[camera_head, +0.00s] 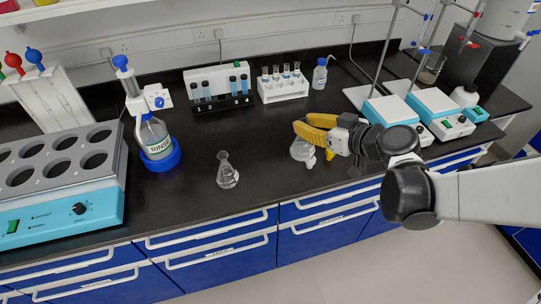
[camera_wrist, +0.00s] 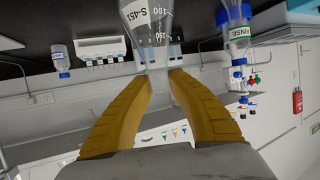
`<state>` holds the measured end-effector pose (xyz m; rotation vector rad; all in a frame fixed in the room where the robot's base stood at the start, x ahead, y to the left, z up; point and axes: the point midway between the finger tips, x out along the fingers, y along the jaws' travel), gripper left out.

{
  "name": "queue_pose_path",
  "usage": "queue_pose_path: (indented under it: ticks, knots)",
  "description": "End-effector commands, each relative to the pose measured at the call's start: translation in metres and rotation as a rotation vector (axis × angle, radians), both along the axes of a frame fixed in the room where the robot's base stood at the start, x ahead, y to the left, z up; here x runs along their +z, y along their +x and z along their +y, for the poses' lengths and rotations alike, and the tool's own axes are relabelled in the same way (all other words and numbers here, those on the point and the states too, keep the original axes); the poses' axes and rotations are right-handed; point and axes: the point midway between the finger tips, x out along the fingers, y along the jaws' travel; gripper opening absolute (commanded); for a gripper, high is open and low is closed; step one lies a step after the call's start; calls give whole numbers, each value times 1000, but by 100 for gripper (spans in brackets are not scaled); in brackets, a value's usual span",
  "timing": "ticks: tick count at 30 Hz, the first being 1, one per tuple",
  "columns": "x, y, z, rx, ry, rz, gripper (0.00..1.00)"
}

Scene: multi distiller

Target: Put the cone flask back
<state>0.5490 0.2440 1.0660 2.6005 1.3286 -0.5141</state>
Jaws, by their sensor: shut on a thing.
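My gripper (camera_head: 313,134) has its yellow fingers closed around the neck of a clear cone flask (camera_head: 302,152) near the middle of the bench. The wrist view is upside down. There my fingers (camera_wrist: 160,76) press on the neck of this flask (camera_wrist: 150,30), which carries a white label reading S-451 and graduation marks. The flask looks about upright; I cannot tell whether its base touches the bench. A second clear cone flask (camera_head: 227,174) stands on the black bench (camera_head: 270,205) to the left, near the front edge.
A RINSE bottle (camera_head: 155,138) with a blue base stands left, beside a grey block with several wells (camera_head: 55,180). Two tube racks (camera_head: 220,88) (camera_head: 283,88) and a small blue-capped bottle (camera_head: 320,74) stand behind. Hotplate stirrers (camera_head: 440,115) stand right. Bench between the flasks is clear.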

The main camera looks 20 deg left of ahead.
Motion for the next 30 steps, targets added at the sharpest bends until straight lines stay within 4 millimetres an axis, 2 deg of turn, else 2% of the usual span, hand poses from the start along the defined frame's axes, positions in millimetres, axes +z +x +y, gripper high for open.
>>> queue_pose_path:
  ticks: [1, 6, 12, 18, 25, 30]
  knots:
    - [-11, 0, 13, 7, -1, -1, 0]
    - [-38, 5, 56, 7, 0, 0, 0]
    - [-58, 11, 91, 3, -1, -1, 0]
    - [-66, 12, 100, -1, 0, 0, 0]
    - [-101, 12, 99, -2, 0, -1, 0]
    - [-101, 12, 99, -2, 0, -1, 0]
